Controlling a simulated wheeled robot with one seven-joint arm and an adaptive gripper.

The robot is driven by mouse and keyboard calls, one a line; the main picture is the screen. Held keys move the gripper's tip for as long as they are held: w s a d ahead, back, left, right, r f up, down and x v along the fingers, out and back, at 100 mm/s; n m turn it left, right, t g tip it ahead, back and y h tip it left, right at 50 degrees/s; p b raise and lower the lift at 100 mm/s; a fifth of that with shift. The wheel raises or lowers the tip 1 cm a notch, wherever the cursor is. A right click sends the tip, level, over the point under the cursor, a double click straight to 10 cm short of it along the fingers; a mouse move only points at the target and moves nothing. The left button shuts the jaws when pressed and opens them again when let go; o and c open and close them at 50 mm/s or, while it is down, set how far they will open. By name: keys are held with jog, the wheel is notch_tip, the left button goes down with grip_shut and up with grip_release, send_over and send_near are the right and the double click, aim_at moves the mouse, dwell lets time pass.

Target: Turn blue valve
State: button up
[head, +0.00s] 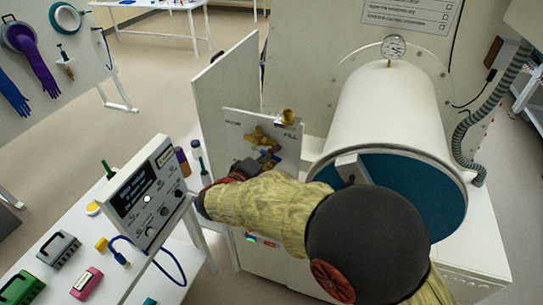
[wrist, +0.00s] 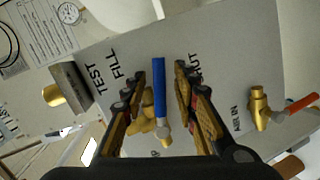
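In the wrist view the blue valve has a straight blue handle (wrist: 159,88) on a brass body (wrist: 147,125), mounted on a grey panel (wrist: 225,60) lettered TEST, FILL and SHUT. The handle points up in that picture. My gripper (wrist: 160,70) is open, with one finger on each side of the handle and a visible gap on both sides.
A red-handled valve (wrist: 302,103) is to the right on the same panel, and a brass fitting (wrist: 54,95) is to the left. A large white cylinder with a blue door (head: 435,190) stands at right. A control box (head: 145,195) stands on the white table at left.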

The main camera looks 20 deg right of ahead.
jog(key=shift+c, duration=1.4)
jog(key=c, duration=0.4)
grip_shut()
